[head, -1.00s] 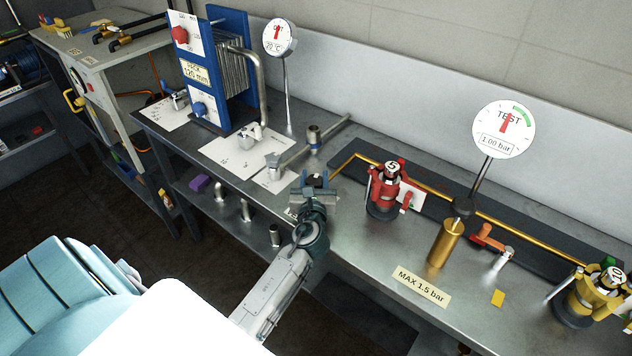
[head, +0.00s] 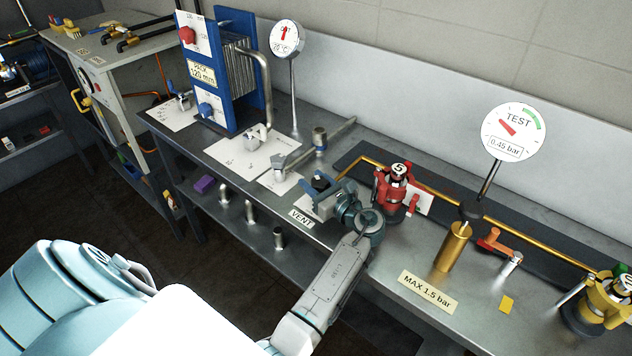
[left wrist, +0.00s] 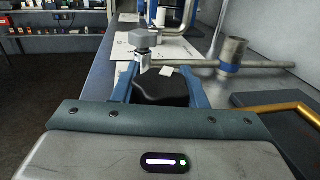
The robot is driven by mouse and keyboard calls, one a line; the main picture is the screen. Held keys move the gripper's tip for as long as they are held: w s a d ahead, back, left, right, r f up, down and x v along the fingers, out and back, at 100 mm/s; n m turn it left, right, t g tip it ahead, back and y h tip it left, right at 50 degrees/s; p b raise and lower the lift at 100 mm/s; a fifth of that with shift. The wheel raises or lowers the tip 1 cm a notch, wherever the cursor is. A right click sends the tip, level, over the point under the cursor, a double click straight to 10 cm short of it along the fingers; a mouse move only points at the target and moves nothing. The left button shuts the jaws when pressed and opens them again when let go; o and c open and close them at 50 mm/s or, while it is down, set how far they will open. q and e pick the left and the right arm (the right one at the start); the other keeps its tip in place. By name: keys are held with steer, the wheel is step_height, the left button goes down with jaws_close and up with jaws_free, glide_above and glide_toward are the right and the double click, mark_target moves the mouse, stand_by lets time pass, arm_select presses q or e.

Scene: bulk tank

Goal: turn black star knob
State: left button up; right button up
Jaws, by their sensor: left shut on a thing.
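My left gripper (head: 319,187) is at the VENT label on the bench, its blue fingers closed around the black star knob (head: 320,182). In the left wrist view the dark knob (left wrist: 163,88) lies between the two blue fingers (left wrist: 160,82), with a small white mark at its top edge. The lower part of the knob is hidden by the gripper. My right gripper is not in view.
A red valve (head: 396,190) stands just right of my gripper. A grey pipe with a blue band (head: 319,140) lies behind it. A brass cylinder (head: 454,246) and an orange-handled valve (head: 500,244) are further right. A blue plate pack (head: 232,75) stands at the left.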

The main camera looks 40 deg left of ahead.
arm_select(q)
steer(key=shift+n+g, duration=0.3)
steer(key=shift+g, duration=0.2)
steer(key=o, duration=1)
